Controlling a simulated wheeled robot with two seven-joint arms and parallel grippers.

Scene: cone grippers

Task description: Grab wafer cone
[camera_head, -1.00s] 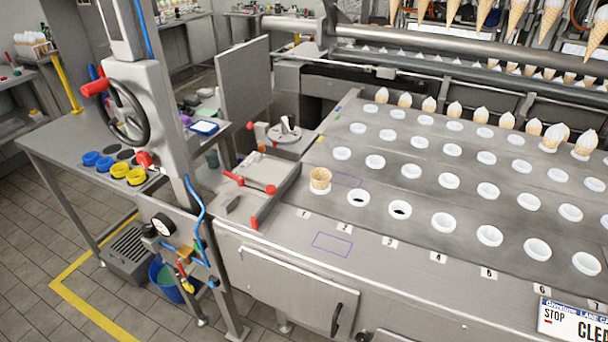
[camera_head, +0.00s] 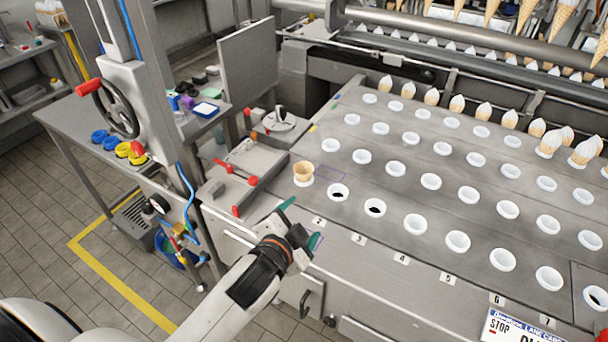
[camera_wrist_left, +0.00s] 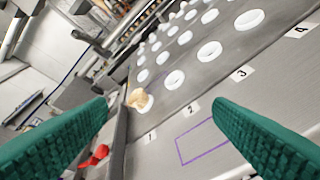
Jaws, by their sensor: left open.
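The wafer cone (camera_head: 303,171) is tan and stands upright in a white cup holder at the front left corner of the perforated metal table. In the left wrist view the wafer cone (camera_wrist_left: 137,98) shows between the fingers, some way beyond them. My left gripper (camera_head: 301,220) is open and empty, with green finger pads. It hangs over the front edge of the table, in front of the cone and apart from it. It also fills the lower sides of the left wrist view (camera_wrist_left: 160,125). My right gripper is not in view.
Rows of white cup holders (camera_head: 415,223) cover the metal table (camera_head: 330,225). Filled cones (camera_head: 457,104) stand along its back row. A fixture with red handles (camera_head: 250,170) lies left of the cone. A purple rectangle marks the front strip (camera_wrist_left: 205,140).

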